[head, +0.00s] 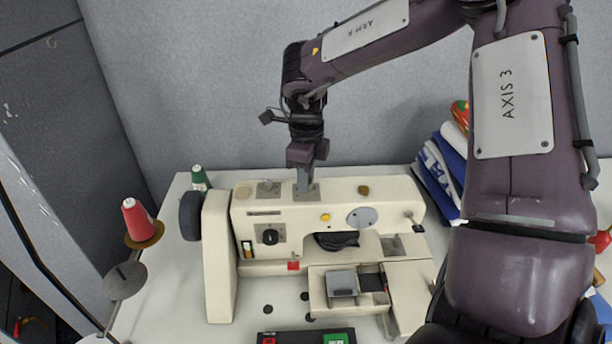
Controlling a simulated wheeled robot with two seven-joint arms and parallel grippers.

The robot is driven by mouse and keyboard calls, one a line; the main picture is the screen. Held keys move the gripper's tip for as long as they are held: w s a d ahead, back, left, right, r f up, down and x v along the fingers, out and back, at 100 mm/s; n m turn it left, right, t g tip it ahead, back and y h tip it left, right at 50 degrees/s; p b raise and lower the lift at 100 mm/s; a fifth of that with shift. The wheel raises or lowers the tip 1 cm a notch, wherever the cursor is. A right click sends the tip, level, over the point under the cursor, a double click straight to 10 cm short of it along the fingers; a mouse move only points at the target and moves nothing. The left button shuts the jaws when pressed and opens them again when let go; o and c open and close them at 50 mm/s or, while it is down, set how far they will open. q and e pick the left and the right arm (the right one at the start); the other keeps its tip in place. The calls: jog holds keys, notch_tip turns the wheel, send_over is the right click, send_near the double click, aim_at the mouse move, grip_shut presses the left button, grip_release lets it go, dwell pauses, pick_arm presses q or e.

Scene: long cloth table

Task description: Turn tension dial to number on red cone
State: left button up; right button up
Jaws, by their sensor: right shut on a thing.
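A cream sewing machine (218,250) stands on the table. My right gripper (305,187) points straight down at a square grey plate on its top and is shut on a small part there. The fingers hide that part, so I cannot tell its setting or whether it is the tension dial. A black round dial (270,237) with a pale mark sits on the machine's front, apart from the gripper. The red cone (138,220) stands upright on a brown round holder at the left; its small mark is unreadable. My left gripper is not in view.
A green cone (199,176) stands behind the black handwheel (190,216). Folded blue and white cloth (440,170) lies at the right behind my arm. A black box (305,337) with red and green buttons is at the front. A grey wall (230,80) rises behind.

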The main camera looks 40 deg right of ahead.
jog(key=shift+r+n, duration=0.1)
jog(key=shift+n, duration=0.5)
jog(key=o, duration=1)
notch_tip(320, 180, up, 8)
jog(key=shift+f, duration=0.15)
dwell(0.4)
